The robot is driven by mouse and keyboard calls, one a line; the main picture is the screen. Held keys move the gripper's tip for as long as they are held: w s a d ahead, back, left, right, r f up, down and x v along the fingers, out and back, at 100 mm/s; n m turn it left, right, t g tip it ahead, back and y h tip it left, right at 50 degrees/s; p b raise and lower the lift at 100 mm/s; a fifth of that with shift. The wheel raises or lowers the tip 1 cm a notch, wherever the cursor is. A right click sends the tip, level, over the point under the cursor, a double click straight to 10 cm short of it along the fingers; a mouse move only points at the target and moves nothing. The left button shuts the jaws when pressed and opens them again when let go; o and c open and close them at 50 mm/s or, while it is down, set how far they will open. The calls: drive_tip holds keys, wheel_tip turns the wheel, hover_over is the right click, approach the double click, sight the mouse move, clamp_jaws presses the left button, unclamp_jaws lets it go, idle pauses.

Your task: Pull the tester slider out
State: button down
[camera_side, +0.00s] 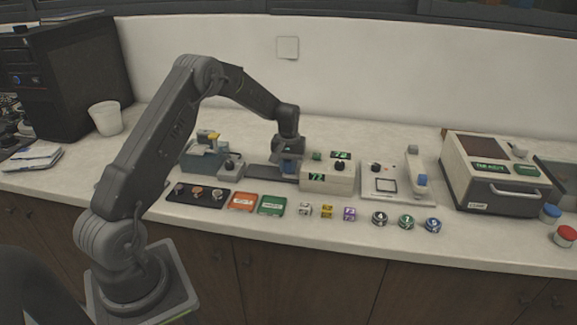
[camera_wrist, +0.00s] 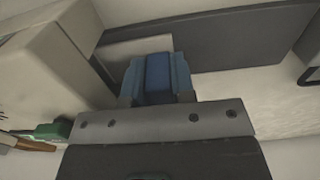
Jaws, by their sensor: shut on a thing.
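The tester is a beige box (camera_side: 316,183) with green displays, in the middle of the counter in the side view. It also shows at the upper left of the wrist view (camera_wrist: 55,60). A dark flat track (camera_side: 265,178) runs left from it, and shows as a dark strip (camera_wrist: 235,35) in the wrist view. My gripper (camera_side: 290,168) points down at the tester's left side. In the wrist view my gripper (camera_wrist: 157,68) is shut on a blue block, the slider handle (camera_wrist: 158,80). The rest of the slider is mostly hidden below the gripper.
A grey device with a yellow part (camera_side: 206,150) stands left of the track. A white plate device with a blue-tipped lever (camera_side: 418,170) stands right of the tester. In front lie a dark tray (camera_side: 185,203), orange (camera_side: 242,201) and green (camera_side: 272,205) boxes, and several small cubes and discs.

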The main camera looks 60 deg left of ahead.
sight(251, 169)
drive_tip(key=shift+s+a, duration=0.1)
drive_tip(key=s+a, duration=0.8)
drive_tip(key=shift+s+a, duration=0.15)
drive_tip(key=shift+a, duration=0.05)
drive_tip(key=c, duration=1)
unclamp_jaws()
drive_tip(key=shift+o, duration=0.2)
wheel_tip(251, 169, up, 8)
drive_tip(key=shift+d, duration=0.15)
